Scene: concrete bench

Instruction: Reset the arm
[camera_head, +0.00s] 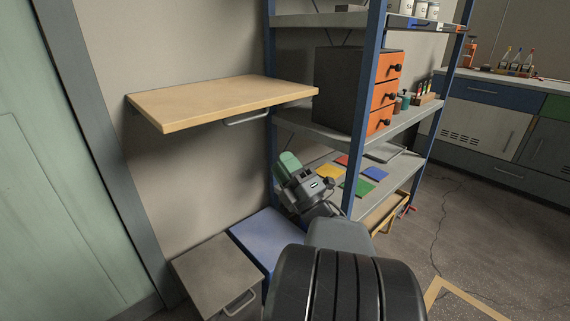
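My arm rises from the dark ribbed part at the bottom centre and reaches forward to the left side of the shelf unit. My gripper (289,171) is at the arm's far end, in front of the wall and below the wooden wall shelf (220,99). A rounded green piece shows at its tip. I cannot tell whether this is part of the gripper or something in it. The fingers are too small and turned away to show whether they are open or shut.
A blue-posted shelf unit (371,60) stands just right of my gripper, holding an orange-fronted drawer box (388,92) and coloured squares lower down. A grey box (215,272) and a blue box (264,239) sit low at left. Open floor (480,235) lies at right.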

